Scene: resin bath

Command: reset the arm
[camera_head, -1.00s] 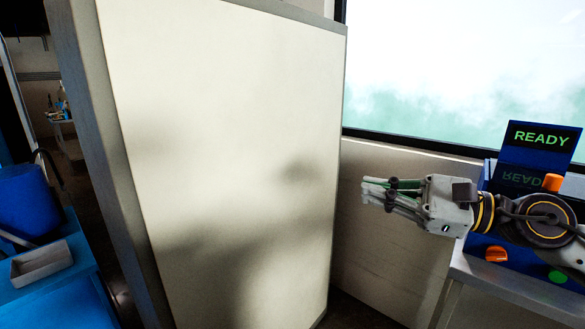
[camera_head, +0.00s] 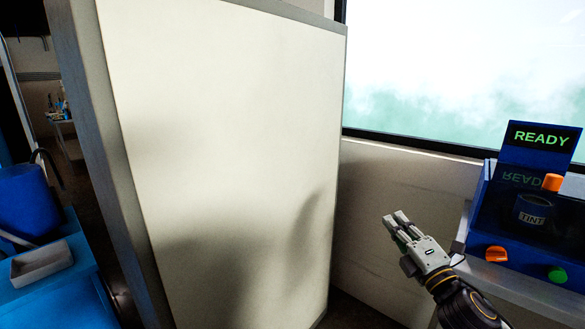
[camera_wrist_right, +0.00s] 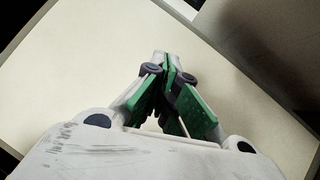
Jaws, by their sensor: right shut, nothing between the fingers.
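My right gripper (camera_head: 397,222) is at the lower right of the head view, pointing up and to the left. It is shut and empty, in front of the wall beside the machine and apart from it. In the right wrist view the fingers of the same gripper (camera_wrist_right: 166,62) meet at their tips, with the pale panel behind them. My right arm comes in from the bottom edge. My left gripper is not in view.
A blue machine (camera_head: 509,196) with a READY screen (camera_head: 541,138), a TINT cup (camera_head: 533,211), an orange knob (camera_head: 496,254) and a green button (camera_head: 557,274) stands at right. A large pale panel (camera_head: 220,120) fills the middle. A grey tray (camera_head: 41,262) lies on the blue surface at left.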

